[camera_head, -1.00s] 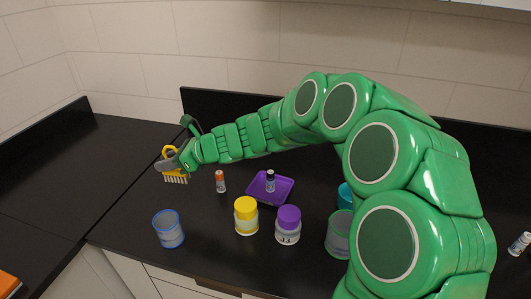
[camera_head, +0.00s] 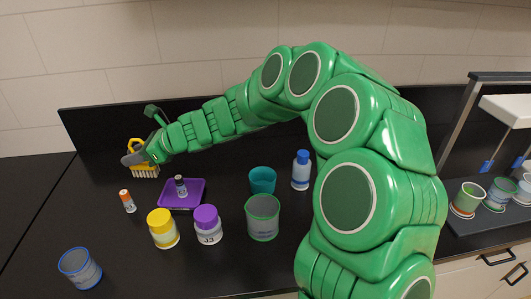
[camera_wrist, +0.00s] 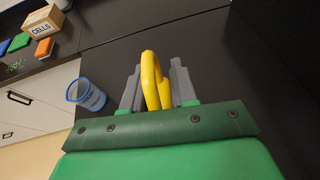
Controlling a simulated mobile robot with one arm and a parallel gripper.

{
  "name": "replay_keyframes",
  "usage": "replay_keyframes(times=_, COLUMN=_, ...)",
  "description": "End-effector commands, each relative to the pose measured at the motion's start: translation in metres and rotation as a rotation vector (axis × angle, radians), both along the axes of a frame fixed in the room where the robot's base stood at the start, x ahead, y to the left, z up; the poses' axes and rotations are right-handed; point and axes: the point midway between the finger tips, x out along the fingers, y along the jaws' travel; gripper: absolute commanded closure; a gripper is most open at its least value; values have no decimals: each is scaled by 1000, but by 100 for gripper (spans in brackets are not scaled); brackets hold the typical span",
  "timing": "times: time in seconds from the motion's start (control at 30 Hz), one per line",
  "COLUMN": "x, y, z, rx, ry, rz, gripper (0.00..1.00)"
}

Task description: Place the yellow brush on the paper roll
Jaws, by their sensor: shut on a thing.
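The yellow brush (camera_head: 144,171) with pale bristles hangs from my gripper (camera_head: 133,157) at the left end of my green arm in the head view. My gripper is shut on the brush's yellow handle, and the bristles point down. Whether the bristles touch the counter, I cannot tell. In the wrist view the yellow handle (camera_wrist: 152,80) stands between the grey fingers of my gripper (camera_wrist: 158,85). I see no paper roll in any view.
A purple tray (camera_head: 193,200) with a small vial stands right of the brush. An orange-capped vial (camera_head: 127,201), yellow-lidded jar (camera_head: 163,229), purple-lidded jar (camera_head: 207,226) and several cups stand nearby. A rack (camera_head: 470,222) is at right. A CELLS box (camera_wrist: 43,21) shows in the wrist view.

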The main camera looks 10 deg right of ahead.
Motion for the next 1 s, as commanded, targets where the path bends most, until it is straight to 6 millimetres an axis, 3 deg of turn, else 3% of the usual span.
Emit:
replay_keyframes(times=0.03, x=7, y=-15, z=2, rx=1, ry=0, rz=-24, gripper=100)
replay_keyframes(times=0.4, x=37, y=-111, z=13, rx=3, ry=4, rz=-169, gripper=100)
replay_keyframes(times=1.0, x=53, y=-264, z=29, rx=6, ry=4, rz=-404, gripper=100)
